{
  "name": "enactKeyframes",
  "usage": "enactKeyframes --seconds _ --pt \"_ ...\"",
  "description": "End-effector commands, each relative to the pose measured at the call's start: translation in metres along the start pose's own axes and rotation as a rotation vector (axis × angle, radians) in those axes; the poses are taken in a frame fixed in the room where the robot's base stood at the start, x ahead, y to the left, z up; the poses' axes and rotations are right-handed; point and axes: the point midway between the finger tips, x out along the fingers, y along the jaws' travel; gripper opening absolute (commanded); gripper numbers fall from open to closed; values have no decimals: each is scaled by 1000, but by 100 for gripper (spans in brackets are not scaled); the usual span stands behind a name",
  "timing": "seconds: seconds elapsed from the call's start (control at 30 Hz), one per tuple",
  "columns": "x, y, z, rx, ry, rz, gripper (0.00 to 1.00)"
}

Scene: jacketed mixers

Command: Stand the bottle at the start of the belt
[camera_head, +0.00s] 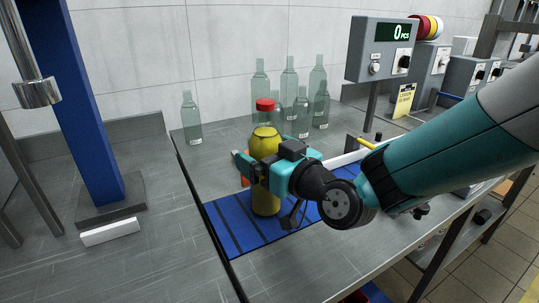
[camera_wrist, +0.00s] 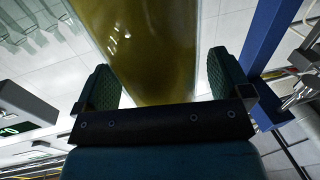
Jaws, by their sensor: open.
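The bottle (camera_head: 265,200), filled with yellow liquid and closed with a red cap, stands upright on the blue belt (camera_head: 225,234), near the belt's left end. It also shows in the wrist view (camera_wrist: 155,45), rising between my two fingers. My gripper (camera_head: 256,167) reaches in from the right at about the bottle's mid-height. In the wrist view my gripper (camera_wrist: 163,80) is open, with one finger on each side of the bottle and a narrow gap visible beside each finger. The far finger is partly hidden by the bottle and hand in the head view.
Several empty clear bottles (camera_head: 302,115) stand on the counter behind the belt, and one (camera_head: 191,118) stands apart to the left. A blue post (camera_head: 85,100) and white block (camera_head: 110,232) are at left. A counter display (camera_head: 384,48) reads 0.

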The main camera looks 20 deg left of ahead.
Motion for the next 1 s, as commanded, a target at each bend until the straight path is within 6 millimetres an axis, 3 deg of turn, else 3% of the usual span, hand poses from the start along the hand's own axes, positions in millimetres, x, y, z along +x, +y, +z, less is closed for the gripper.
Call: enactKeyframes --seconds 0.17,0.6,0.8,1.0 --pt "-9 1 0 0 -2 2 96" --pt "-100 2 2 0 1 4 96" --pt "-118 0 -1 0 0 1 96" --pt "-120 0 -3 0 0 0 96"
